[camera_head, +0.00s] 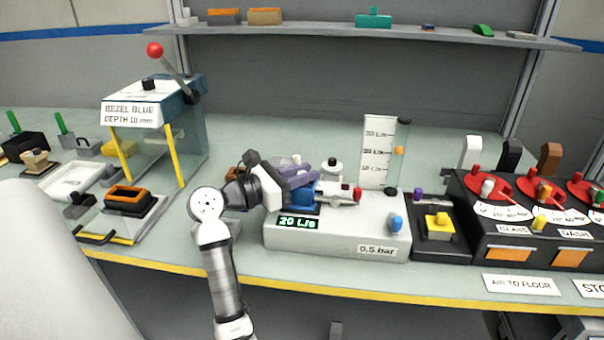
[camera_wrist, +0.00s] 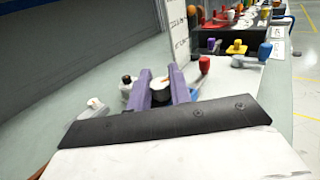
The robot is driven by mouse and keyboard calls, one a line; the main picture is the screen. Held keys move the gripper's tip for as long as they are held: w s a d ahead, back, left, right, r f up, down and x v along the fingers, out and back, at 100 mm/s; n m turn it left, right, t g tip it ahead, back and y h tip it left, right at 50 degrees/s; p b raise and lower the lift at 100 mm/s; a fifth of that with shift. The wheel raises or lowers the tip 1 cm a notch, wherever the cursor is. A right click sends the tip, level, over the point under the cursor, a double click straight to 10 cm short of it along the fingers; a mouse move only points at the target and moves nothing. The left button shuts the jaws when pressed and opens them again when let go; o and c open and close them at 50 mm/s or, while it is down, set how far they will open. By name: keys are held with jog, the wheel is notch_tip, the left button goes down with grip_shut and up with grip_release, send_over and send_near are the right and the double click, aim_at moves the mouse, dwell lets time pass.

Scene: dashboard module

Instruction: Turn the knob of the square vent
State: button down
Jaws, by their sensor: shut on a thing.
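My gripper (camera_head: 300,177) reaches in from the left over the pale test bench (camera_head: 335,238), its purple fingers low above a blue block (camera_head: 303,197), apparently the square vent. In the wrist view my gripper (camera_wrist: 162,79) has its two fingers on either side of a small pale knob (camera_wrist: 160,85) with an orange-brown mark, and is shut on it. The fingers hide the knob's sides and most of the vent.
A clear flow tube with a white scale (camera_head: 377,150) stands behind. Its display (camera_head: 298,222) reads 20 L/s. A red-tipped grey fitting (camera_head: 345,196) and a blue knob (camera_head: 396,223) are close on the right. A press with a red-balled lever (camera_head: 155,50) stands left.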

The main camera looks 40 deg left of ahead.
dwell(0.3)
jog(key=c, duration=1.3)
grip_release()
jog(key=b+v, duration=0.3)
jog(key=v, duration=1)
jog(key=shift+s+b, duration=0.4)
